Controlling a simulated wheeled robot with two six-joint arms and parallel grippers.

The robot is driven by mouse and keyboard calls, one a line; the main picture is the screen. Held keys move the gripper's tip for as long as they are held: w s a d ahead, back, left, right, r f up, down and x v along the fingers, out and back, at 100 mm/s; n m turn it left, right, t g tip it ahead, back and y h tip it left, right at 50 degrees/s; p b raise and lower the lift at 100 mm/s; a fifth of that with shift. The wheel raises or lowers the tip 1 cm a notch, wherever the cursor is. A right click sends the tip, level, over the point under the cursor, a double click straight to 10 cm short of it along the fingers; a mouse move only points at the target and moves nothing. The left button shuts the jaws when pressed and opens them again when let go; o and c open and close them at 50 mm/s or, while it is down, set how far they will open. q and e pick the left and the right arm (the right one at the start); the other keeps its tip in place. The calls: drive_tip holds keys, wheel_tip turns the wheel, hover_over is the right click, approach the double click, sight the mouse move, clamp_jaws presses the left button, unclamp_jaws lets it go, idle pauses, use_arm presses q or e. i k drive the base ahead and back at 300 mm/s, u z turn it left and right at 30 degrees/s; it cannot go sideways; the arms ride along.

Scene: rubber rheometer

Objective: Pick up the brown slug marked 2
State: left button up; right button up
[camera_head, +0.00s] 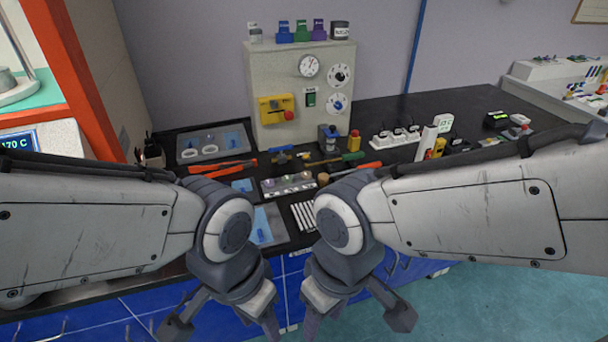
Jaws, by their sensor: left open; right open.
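A small grey tray (288,185) on the black bench holds several small round pieces, too small to read any number. I cannot tell which of them, if any, is the brown slug marked 2. A brown rounded piece (323,179) lies just right of the tray and looks like part of a tool. My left gripper (224,326) is open and empty, low in front of the bench edge. My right gripper (356,322) is open and empty, also low in front of the bench. Both are apart from the tray, and my arms hide parts of the bench.
A beige instrument box (302,95) with dials stands at the back. Orange-handled tools (222,166) lie across the bench. A dark tray (205,147) with white rings is at back left. White strips (304,216) and a blue-grey mat (266,228) lie near the front edge.

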sight(305, 175)
drive_tip(key=z, duration=0.45)
drive_tip(key=k, duration=0.55)
drive_tip(key=z, duration=0.9)
drive_tip(key=i, duration=1.35)
drive_tip(key=u, duration=1.2)
drive_tip(key=i, duration=0.75)
drive_tip(key=u, duration=0.65)
